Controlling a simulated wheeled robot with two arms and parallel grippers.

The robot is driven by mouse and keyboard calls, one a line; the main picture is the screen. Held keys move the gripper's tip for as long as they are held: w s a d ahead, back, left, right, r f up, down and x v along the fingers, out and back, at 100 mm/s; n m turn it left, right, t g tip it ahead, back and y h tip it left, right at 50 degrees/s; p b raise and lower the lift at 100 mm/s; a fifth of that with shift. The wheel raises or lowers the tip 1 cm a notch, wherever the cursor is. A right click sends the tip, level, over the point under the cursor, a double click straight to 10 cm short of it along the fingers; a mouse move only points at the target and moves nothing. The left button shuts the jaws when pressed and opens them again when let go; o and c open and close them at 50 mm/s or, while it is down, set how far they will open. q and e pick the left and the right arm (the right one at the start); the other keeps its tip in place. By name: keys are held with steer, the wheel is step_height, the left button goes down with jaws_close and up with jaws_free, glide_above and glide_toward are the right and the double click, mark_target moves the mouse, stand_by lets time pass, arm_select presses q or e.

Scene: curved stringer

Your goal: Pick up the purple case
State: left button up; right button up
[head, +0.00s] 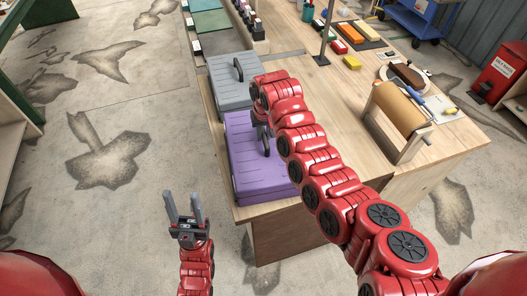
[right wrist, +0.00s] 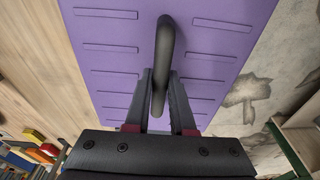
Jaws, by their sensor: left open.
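The purple case (head: 245,160) lies flat at the left front corner of the wooden workbench, beside the grey case. Its dark handle (right wrist: 164,45) stands up from the ribbed top. My right gripper (head: 264,132) is over the case, partly hidden by its own red arm. In the right wrist view my right gripper's fingers (right wrist: 160,95) are close together on both sides of the handle and shut on it. The case (right wrist: 110,60) fills the middle of that view. My left gripper (head: 184,205) is open and empty, pointing up over the floor, left of the bench and apart from it.
A grey case (head: 232,85) lies just behind the purple one. A brown roll on a wooden stand (head: 400,108), a dark post (head: 327,35) and small coloured blocks (head: 338,46) are on the workbench (head: 345,95). The concrete floor on the left is clear.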

jaws_close()
steer(key=shift+r, duration=0.1)
stand_by(0.9)
